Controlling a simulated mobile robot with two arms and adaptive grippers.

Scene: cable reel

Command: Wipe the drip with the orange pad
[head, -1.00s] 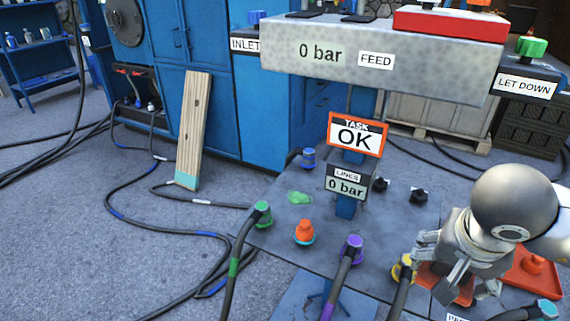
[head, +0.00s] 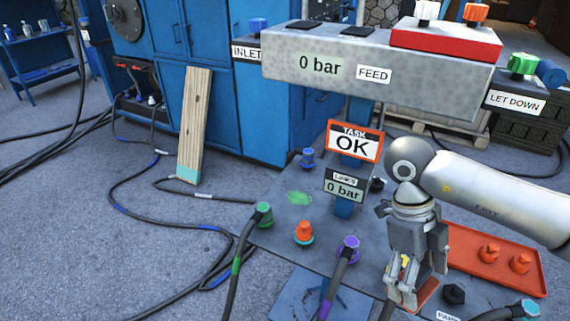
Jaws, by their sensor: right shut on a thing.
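The drip is a small green patch (head: 299,198) on the grey panel top, left of the sign post. My right gripper (head: 414,286) points down over the right part of the panel, to the right of and nearer than the drip. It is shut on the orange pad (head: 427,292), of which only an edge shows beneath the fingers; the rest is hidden. I cannot tell whether the pad touches the panel. My left gripper is not in view.
A blue fitting (head: 308,157) stands behind the drip. The OK sign (head: 354,145) rises beside it. An orange tray (head: 515,278) with orange caps lies right.

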